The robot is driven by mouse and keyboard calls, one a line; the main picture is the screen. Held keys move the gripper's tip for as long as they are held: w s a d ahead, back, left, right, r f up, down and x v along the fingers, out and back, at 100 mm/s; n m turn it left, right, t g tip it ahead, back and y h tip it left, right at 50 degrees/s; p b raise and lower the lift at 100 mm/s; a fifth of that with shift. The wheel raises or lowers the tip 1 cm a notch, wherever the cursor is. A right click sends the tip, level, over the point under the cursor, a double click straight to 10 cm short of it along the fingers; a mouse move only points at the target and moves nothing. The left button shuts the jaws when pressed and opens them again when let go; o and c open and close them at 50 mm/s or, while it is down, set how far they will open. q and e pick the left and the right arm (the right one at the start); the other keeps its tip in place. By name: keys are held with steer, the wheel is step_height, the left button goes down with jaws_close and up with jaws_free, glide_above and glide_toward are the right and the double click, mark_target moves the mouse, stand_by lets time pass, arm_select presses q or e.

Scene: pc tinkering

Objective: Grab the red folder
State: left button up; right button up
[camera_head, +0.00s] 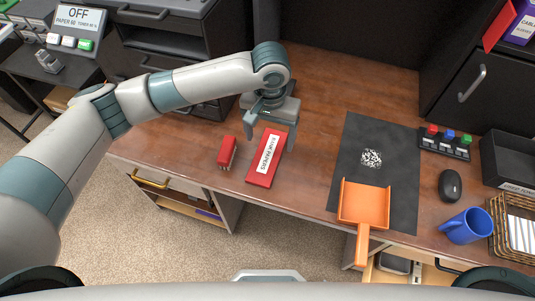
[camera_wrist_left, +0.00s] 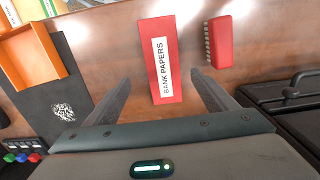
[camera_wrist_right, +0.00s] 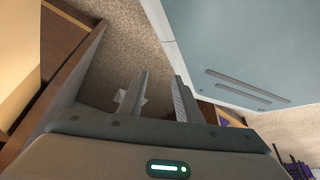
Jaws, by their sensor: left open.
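The red folder (camera_head: 262,172), with a white label reading "BANK PAPERS", lies flat on the brown desk near its front edge. It also shows in the left wrist view (camera_wrist_left: 173,87), between the two fingers. My left gripper (camera_head: 270,140) is open above the far end of the folder, its fingers apart on either side and no contact visible. It shows in the left wrist view (camera_wrist_left: 162,90) with nothing held. My right gripper (camera_wrist_right: 158,90) is open and empty, low over the carpet beside furniture; it is out of the head view.
A red stapler-like brush (camera_head: 227,152) lies just left of the folder. To the right are a black mat (camera_head: 345,145), an orange dustpan (camera_head: 364,204), a blue mug (camera_head: 467,226) and a black mouse (camera_head: 450,185). Bare desk lies between folder and mat.

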mark_target(267, 155)
arm_select(q)
step_height(267, 155, down, 2)
steer(key=shift+f, duration=0.4)
steer(key=shift+a+f+p, duration=0.15)
steer(key=shift+f+p, duration=0.25)
steer(key=shift+f, duration=0.2)
step_height(267, 155, down, 4)
steer(key=shift+w+a+r+p, duration=0.1)
steer(key=shift+a+p, duration=0.05)
steer(key=shift+p, duration=0.25)
arm_select(e)
steer(key=s+d+f+g, duration=0.1)
steer(key=s+d, duration=0.1)
steer(key=s, duration=0.4)
steer(key=shift+s+d+g+h, duration=0.3)
steer(key=shift+d, duration=0.05)
steer(key=shift+w, duration=0.25)
arm_select(q)
steer(key=c, duration=1.2)
arm_select(e)
steer(key=shift+w, duration=0.35)
